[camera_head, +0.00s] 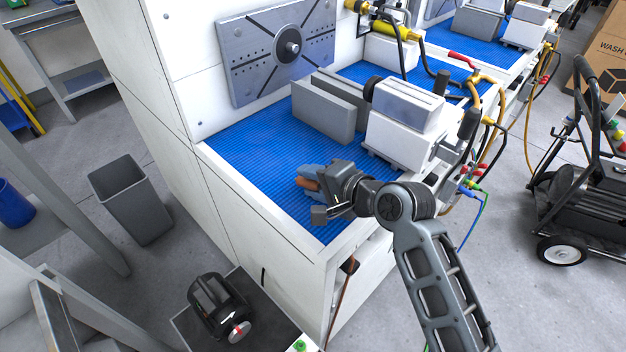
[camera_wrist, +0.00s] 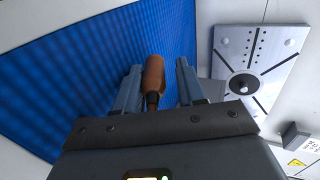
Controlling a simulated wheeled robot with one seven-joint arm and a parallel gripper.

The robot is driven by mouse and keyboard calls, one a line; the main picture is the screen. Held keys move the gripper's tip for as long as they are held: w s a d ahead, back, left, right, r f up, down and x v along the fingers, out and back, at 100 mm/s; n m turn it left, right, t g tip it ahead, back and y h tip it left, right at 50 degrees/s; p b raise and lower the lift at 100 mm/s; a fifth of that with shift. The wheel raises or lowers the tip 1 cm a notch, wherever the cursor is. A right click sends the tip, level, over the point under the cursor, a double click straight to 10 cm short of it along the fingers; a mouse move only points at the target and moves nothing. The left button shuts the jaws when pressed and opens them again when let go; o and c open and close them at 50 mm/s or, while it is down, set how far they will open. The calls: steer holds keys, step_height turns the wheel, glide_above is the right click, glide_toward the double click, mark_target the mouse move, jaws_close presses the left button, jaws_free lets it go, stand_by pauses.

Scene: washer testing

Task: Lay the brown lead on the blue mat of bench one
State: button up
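The brown lead's thick end (camera_head: 308,184) shows at my gripper (camera_head: 312,177), over the near part of the blue mat (camera_head: 245,150) of the closest bench. In the wrist view the lead (camera_wrist: 154,76) stands between the two grey fingers of my gripper (camera_wrist: 160,78). The fingers are apart, with a clear gap on the lead's right side. The lead looks close to the blue mat (camera_wrist: 80,75), but I cannot tell whether it touches it.
A grey block (camera_head: 325,117) and a white machine (camera_head: 400,120) stand behind on the mat. A metal plate (camera_head: 278,48) is on the back wall. A thin brown cable (camera_head: 341,298) hangs down the bench front. The mat's left part is clear.

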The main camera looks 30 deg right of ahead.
steer(key=shift+o, duration=1.3)
steer(key=shift+s, duration=0.1)
steer(key=v, duration=0.7)
steer(key=shift+s+d+r, duration=0.1)
steer(key=shift+s+r, duration=0.15)
steer(key=shift+s, duration=0.1)
